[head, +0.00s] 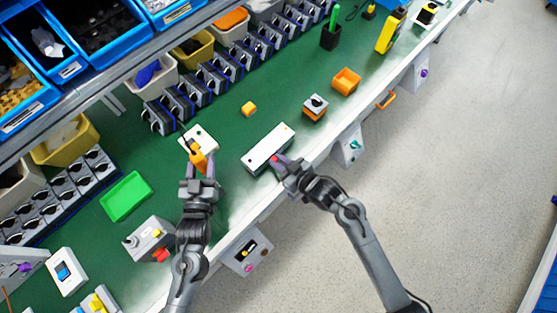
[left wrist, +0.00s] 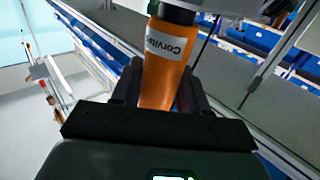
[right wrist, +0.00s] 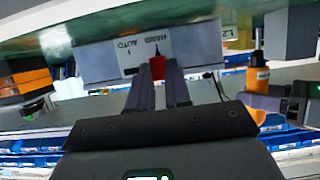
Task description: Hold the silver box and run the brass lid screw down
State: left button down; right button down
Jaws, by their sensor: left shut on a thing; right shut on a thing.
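A long silver box (head: 268,150) with a pale top lies on the green bench. In the right wrist view its face (right wrist: 198,45) has printed labels and a red knob (right wrist: 157,67). My right gripper (head: 279,162) is shut on the red knob, at the box's near side. My left gripper (head: 200,166) is shut on an orange driver (head: 198,155) with a dark end, held over a white plate (head: 208,135). The orange driver fills the fingers in the left wrist view (left wrist: 165,70). I cannot make out a brass lid screw.
A small orange cube (head: 249,109) and an orange-and-grey block (head: 315,108) lie beyond the box. A green tray (head: 126,196) and a grey switch box (head: 148,239) are at the left. Blue bins (head: 40,60) line the back. Bench between the two arms is clear.

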jog(key=shift+f, duration=0.25)
dwell(0.4)
jog(key=c, duration=0.8)
grip_release()
grip_shut()
dwell(0.8)
dwell(0.8)
